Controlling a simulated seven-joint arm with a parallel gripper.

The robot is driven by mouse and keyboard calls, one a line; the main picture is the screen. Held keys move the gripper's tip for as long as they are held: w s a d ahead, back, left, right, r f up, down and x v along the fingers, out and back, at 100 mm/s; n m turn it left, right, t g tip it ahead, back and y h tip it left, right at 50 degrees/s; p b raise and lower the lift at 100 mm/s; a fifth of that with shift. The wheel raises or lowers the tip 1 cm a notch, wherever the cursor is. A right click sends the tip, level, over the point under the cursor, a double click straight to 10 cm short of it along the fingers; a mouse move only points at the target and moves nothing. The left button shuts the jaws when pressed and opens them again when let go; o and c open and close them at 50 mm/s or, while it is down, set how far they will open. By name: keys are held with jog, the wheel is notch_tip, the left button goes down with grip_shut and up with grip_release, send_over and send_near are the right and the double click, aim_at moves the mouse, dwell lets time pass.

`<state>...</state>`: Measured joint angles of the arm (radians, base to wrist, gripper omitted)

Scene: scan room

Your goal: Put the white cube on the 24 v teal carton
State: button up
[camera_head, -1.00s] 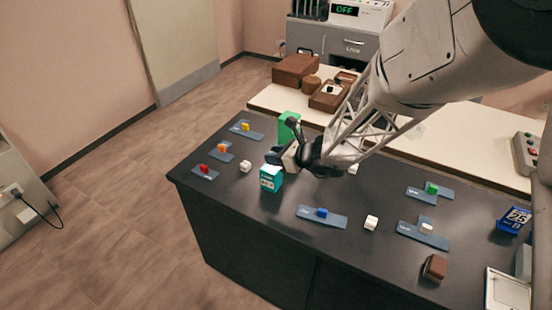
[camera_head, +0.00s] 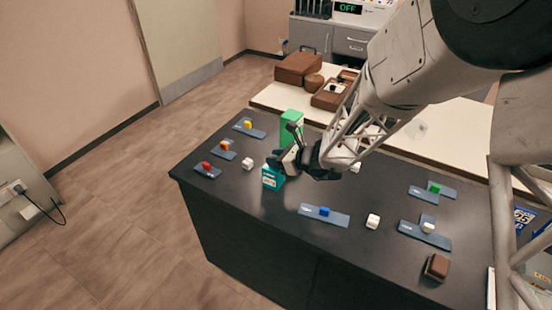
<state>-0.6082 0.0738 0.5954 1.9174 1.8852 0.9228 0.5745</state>
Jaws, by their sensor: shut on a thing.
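The teal carton (camera_head: 272,179) stands upright near the left part of the dark table, with a pale label on its front that is too small to read surely. My gripper (camera_head: 274,162) is right at the carton's top, its dark fingers covering part of the top face. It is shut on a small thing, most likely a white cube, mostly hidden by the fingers. Whether that thing touches the carton cannot be told. Other white cubes lie on the table: one left of the carton (camera_head: 247,164), one at the middle front (camera_head: 373,221), one behind my wrist (camera_head: 355,167).
A taller green carton (camera_head: 291,122) stands just behind my gripper. Blue-grey plates hold a red cube (camera_head: 206,166), orange cube (camera_head: 225,146), yellow cube (camera_head: 248,125), blue cube (camera_head: 324,211), green cube (camera_head: 434,188) and whitish cube (camera_head: 428,227). A brown block (camera_head: 437,267) lies front right.

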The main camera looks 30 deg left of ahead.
jog(key=shift+f, duration=0.3)
jog(key=o, duration=0.9)
jog(key=shift+r, duration=0.2)
jog(key=shift+v, duration=6)
jog(key=shift+f, duration=0.1)
